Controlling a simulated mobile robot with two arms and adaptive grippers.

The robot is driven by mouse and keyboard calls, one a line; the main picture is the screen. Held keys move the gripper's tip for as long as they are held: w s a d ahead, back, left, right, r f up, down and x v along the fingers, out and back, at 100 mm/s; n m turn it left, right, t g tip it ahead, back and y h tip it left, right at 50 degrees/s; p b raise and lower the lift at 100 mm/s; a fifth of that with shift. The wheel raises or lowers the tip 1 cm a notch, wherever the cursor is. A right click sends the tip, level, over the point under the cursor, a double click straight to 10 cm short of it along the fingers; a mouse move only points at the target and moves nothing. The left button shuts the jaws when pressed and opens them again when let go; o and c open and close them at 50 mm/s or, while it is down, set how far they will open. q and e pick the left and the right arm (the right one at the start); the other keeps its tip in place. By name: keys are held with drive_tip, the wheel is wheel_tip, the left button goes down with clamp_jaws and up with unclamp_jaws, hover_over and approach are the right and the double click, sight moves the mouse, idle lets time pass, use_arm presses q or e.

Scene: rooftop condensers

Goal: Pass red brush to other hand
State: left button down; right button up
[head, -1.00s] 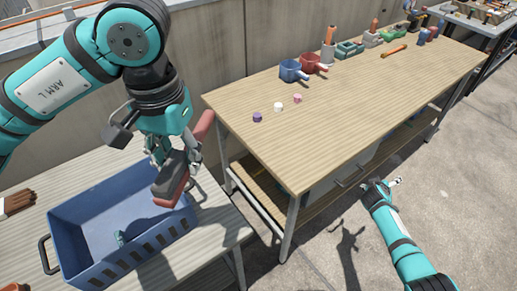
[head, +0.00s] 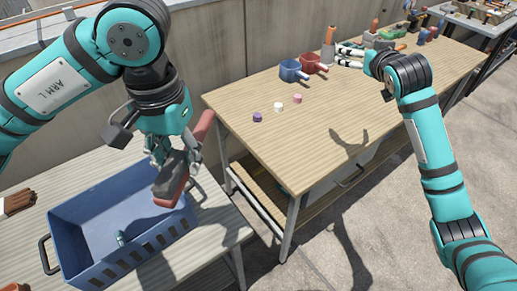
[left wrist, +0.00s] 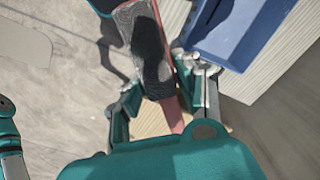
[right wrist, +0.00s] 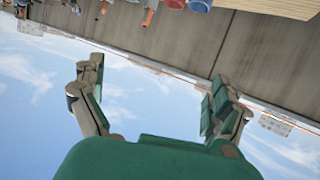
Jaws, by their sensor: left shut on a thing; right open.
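The red brush (head: 174,186) has a red body with a dark bristle side. My left gripper (head: 174,160) is shut on it and holds it tilted above the right end of the blue crate. In the left wrist view the brush (left wrist: 150,52) lies between the fingers of my left gripper (left wrist: 155,90), its dark face toward the camera. My right gripper (head: 350,56) is raised over the long table, apart from the brush. In the right wrist view my right gripper (right wrist: 155,90) is open and empty, with sky and wall behind it.
The blue crate (head: 68,250) stands on a lower bench at left with a small teal item inside. The long wooden table (head: 270,140) bears a blue cup (head: 290,71), a red cup (head: 313,64) and small caps. A concrete wall (head: 240,40) runs behind. The table's front half is clear.

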drive_tip(key=s+a+r+n+g+y, duration=0.1)
drive_tip(key=s+a+r+n+y, duration=0.2)
drive_tip(key=a, duration=0.4)
drive_tip(key=s+a+r+n+y, duration=0.1)
drive_tip(key=s+a+n+y, duration=0.1)
drive_tip(key=s+a+y, duration=0.35)
drive_tip(key=n+g+y, duration=0.5)
drive_tip(key=n+g, duration=0.6)
approach(182, 169)
drive_tip(key=shift+t, duration=0.3)
drive_tip(key=x, duration=0.9)
drive_tip(key=shift+s+f, duration=0.1)
drive_tip(key=shift+s, duration=0.15)
drive_tip(key=shift+c, duration=0.4)
drive_tip(key=shift+w, duration=0.1)
drive_tip(key=c, duration=0.9)
use_arm(q)
drive_tip(key=c, duration=0.8)
unclamp_jaws()
drive_tip(key=shift+c, duration=0.2)
use_arm(e)
drive_tip(key=shift+d, duration=0.1)
drive_tip(key=shift+c, duration=0.5)
